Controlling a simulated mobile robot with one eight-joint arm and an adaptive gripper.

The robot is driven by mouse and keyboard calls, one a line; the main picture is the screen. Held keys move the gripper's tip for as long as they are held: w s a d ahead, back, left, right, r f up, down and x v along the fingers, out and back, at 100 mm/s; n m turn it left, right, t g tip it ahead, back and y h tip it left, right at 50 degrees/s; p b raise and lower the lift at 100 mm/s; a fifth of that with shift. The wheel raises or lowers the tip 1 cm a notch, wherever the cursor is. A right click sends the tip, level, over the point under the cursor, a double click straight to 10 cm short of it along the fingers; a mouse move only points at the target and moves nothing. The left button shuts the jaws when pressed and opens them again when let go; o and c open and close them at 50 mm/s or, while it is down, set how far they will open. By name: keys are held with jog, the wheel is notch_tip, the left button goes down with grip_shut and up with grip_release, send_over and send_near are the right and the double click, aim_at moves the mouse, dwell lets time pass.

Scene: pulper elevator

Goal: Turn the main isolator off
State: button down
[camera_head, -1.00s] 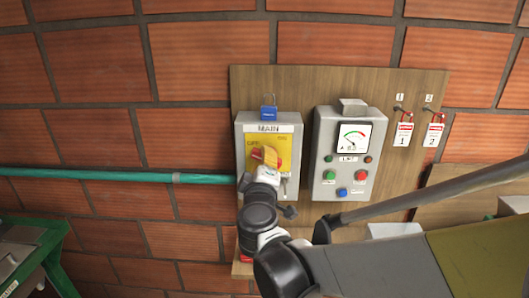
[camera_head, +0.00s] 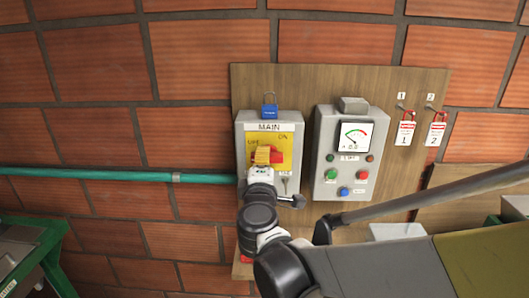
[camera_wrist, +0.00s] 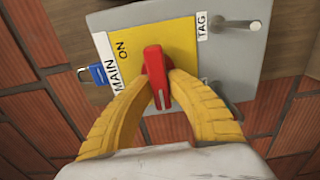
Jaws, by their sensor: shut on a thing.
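The main isolator is a grey box (camera_head: 242,135) with a yellow plate (camera_head: 290,147) and a red rotary handle (camera_head: 276,156), under a MAIN label. The plate reads OFF at left and ON at right. The handle lies about level across the plate. My gripper (camera_head: 264,157) is at the handle from the front. In the wrist view its yellow fingers (camera_wrist: 161,88) are closed on both sides of the red handle (camera_wrist: 153,62), near its lower end. ON shows there; OFF is not visible.
A blue padlock (camera_head: 269,112) hangs at the top of the box. A grey control box (camera_head: 325,140) with a meter, lamps and buttons is close at right. Two red-and-white tags (camera_head: 406,130) hang farther right. A teal pipe (camera_head: 120,174) meets the box from the left.

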jog(key=c, duration=1.3)
grip_release()
jog(key=s, duration=1.2)
jog(key=shift+a, duration=0.15)
